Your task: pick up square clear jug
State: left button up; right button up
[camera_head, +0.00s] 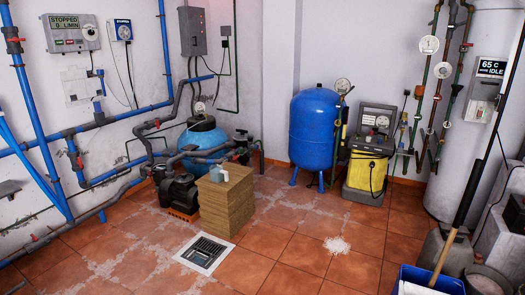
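A small pale, see-through, boxy container (217,174), which looks like the square clear jug, stands on top of a tan block-shaped stack (227,203) near the middle of the room. It is small in this view, so its handle and opening are hard to make out. Nothing is touching it from above. Neither of my grippers can be made out in the head view.
A floor drain (204,253) lies in front of the stack. Dark pumps (177,190) and pipes stand behind and left. A blue tank (314,128) and yellow machine (369,168) stand behind right. A blue bucket (432,279) is front right.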

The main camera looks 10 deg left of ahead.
aim_at(218, 173)
jog(key=i+j+u, duration=0.25)
jog(key=i, duration=0.55)
jog(key=i+u, duration=0.25)
jog(key=i, duration=0.5)
